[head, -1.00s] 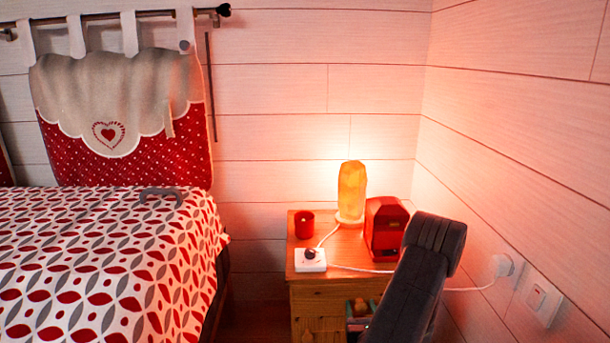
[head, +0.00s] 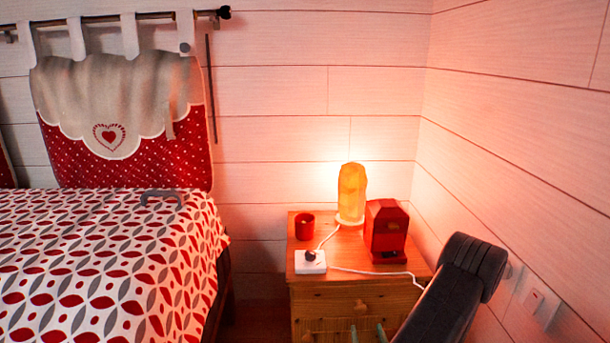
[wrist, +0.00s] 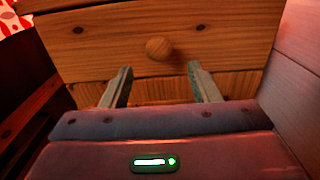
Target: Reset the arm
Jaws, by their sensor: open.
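My gripper (wrist: 160,82) is open and empty in the wrist view, its two grey fingers apart. It faces the wooden drawer front of the nightstand (wrist: 215,40), with the round knob (wrist: 158,48) showing just beyond and between the fingers. I cannot tell how far the fingers are from the wood. In the head view only the finger tips (head: 367,333) show at the bottom edge, in front of the nightstand (head: 340,298). My dark arm link rises at the lower right.
On the nightstand are a red cup (head: 304,226), a glowing lamp (head: 351,194), a red box-like object (head: 386,231) and a white socket block (head: 310,262) with a cable. The bed (head: 100,265) is at left. The right wall (head: 520,150) is close to my arm.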

